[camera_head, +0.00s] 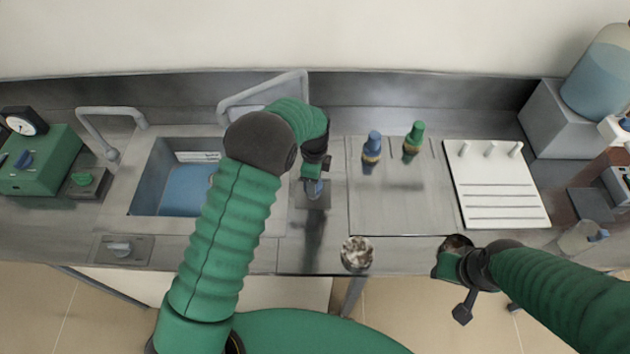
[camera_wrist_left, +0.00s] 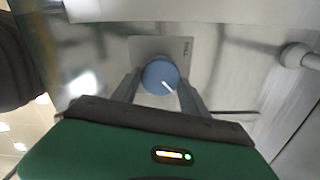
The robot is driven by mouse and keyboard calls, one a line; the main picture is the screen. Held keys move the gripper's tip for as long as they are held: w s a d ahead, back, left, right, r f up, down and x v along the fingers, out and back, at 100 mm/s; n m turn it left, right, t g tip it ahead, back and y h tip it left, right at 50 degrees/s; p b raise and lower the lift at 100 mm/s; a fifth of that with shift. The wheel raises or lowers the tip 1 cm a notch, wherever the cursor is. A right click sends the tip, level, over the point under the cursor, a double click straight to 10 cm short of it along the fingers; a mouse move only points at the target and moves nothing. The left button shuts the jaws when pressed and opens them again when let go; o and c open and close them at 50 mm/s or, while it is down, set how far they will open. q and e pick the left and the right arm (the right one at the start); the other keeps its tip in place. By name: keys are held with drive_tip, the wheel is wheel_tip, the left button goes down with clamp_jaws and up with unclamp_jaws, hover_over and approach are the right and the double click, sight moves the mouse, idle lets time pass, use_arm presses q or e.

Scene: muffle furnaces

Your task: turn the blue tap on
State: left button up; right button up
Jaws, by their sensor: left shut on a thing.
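The blue tap (camera_head: 313,190) is a round blue knob on a small square metal plate, on the counter right of the sink. In the left wrist view the blue tap (camera_wrist_left: 160,74) shows from above, with a white pointer line towards the lower right and a small printed label on its plate. My left gripper (camera_head: 314,180) is over the knob. Its fingers (camera_wrist_left: 161,88) are on either side of the knob, shut on it. My right gripper (camera_head: 455,252) is at the counter's front edge, away from the tap; its fingers are hard to make out.
A white rack (camera_head: 497,184) lies farther right.

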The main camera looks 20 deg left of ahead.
use_arm(q)
drive_tip(key=n, duration=0.5)
drive_tip(key=shift+w+a+n, duration=0.2)
drive_tip(key=shift+n, duration=0.1)
drive_tip(key=n, duration=0.5)
drive_tip(key=shift+n, duration=0.3)
drive_tip(key=n, duration=0.5)
drive_tip(key=shift+s+f+p, duration=0.1)
drive_tip(key=shift+p, duration=0.3)
drive_tip(key=n, duration=0.4)
drive_tip(key=shift+s, duration=0.1)
drive_tip(key=shift+f+n, duration=0.1)
drive_tip(key=shift+n, duration=0.2)
drive_tip(key=shift+s, duration=0.1)
drive_tip(key=o, duration=1.3)
drive_tip(key=shift+o, duration=0.3)
